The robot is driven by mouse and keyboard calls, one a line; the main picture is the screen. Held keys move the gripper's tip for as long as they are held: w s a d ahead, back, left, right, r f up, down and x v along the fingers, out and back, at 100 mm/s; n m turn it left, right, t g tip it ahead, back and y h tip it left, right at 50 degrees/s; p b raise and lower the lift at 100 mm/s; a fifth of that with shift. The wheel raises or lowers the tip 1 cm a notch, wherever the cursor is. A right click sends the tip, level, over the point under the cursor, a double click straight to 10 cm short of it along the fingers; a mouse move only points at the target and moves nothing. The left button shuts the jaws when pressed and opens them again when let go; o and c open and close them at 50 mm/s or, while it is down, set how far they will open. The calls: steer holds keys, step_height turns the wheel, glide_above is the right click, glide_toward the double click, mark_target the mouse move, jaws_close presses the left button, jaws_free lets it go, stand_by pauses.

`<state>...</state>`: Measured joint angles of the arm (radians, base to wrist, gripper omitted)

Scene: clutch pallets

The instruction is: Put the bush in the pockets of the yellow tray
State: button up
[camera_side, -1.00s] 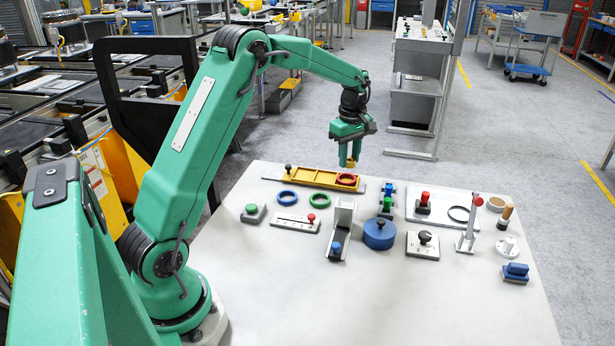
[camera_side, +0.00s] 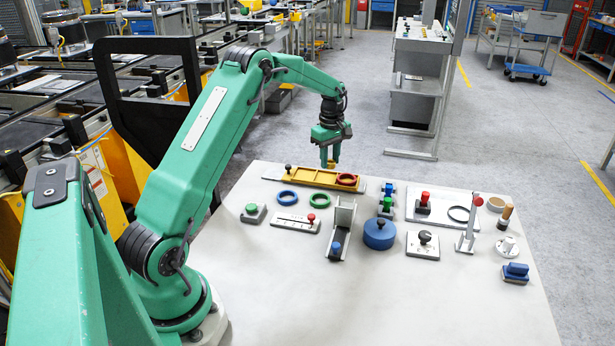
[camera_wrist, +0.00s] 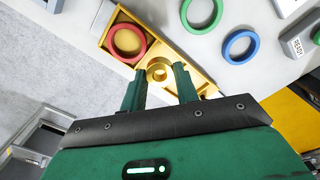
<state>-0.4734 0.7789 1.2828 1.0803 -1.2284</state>
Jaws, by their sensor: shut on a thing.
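My gripper (camera_side: 329,158) is shut on a brass-yellow bush (camera_side: 331,164), which hangs below its fingers above the yellow tray (camera_side: 314,179). In the wrist view the bush (camera_wrist: 160,62) shows as a short ring with a central hole, between the fingertips of my gripper (camera_wrist: 160,72). The yellow tray (camera_wrist: 154,37) is behind it, and the bush hides part of its floor. A red ring (camera_side: 346,179) lies in the right end of the tray; it also shows in the wrist view (camera_wrist: 116,34). The height of the bush over the tray is hard to judge.
A blue ring (camera_side: 288,205) and a green ring (camera_side: 319,207) lie in front of the tray. A black knob (camera_side: 288,168) stands at its left end. The table's near part is clear.

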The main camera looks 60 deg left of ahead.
mark_target(325, 179)
steer(key=shift+a+f, duration=0.35)
steer(key=shift+a, duration=0.3)
steer(key=shift+a+f, duration=0.35)
steer(key=shift+a, duration=0.25)
steer(key=shift+f, duration=2)
steer(key=shift+f, duration=0.15)
steer(key=o, duration=0.7)
step_height(325, 179, up, 12)
steer(key=shift+r, duration=0.15)
steer(key=shift+d, duration=0.1)
